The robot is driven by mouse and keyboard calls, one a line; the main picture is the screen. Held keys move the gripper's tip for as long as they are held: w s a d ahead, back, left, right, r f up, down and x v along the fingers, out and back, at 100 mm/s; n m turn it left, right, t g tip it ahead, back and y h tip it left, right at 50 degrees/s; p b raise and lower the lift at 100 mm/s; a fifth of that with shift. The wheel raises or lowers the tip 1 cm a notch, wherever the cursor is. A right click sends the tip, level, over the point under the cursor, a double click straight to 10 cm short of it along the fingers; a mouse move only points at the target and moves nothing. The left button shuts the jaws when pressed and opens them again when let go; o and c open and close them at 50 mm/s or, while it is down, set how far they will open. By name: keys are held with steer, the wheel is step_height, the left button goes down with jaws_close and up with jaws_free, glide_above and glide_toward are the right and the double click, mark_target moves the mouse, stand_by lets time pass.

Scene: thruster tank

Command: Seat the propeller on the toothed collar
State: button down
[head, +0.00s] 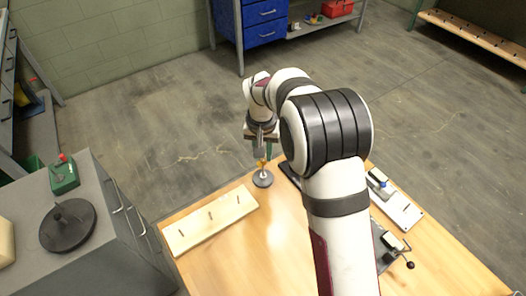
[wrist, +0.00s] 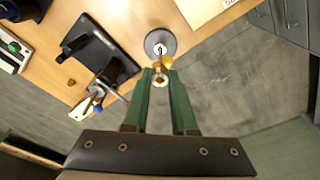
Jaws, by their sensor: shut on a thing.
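My gripper (wrist: 160,78) has two green fingers shut on a small brass-coloured propeller (wrist: 164,63). In the head view, my gripper (head: 262,158) is low over the table's far edge, with the propeller (head: 261,164) under it. A grey round base (wrist: 168,37) with a small upright part at its centre is just beyond the fingertips in the wrist view; it also shows below the propeller in the head view (head: 263,180). The propeller overlaps the central part, so I cannot tell whether they touch. The collar's teeth are too small to make out.
A pale board with pegs (head: 210,221) lies left on the wooden table. A black plate (wrist: 91,47) is beside the round base. A white plate (head: 405,211) with a blue-marked part lies right of my arm. A grey cabinet (head: 118,245) stands at left.

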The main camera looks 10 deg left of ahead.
mark_target(263, 164)
steer(key=shift+f, duration=0.2)
steer(key=shift+f, duration=0.35)
steer(key=shift+f, duration=0.2)
steer(key=shift+f, duration=0.65)
steer(key=shift+f, duration=0.3)
steer(key=shift+f, duration=0.35)
steer(key=shift+f, duration=0.2)
stand_by(0.4)
steer(key=shift+f, duration=0.55)
steer(key=shift+f, duration=0.3)
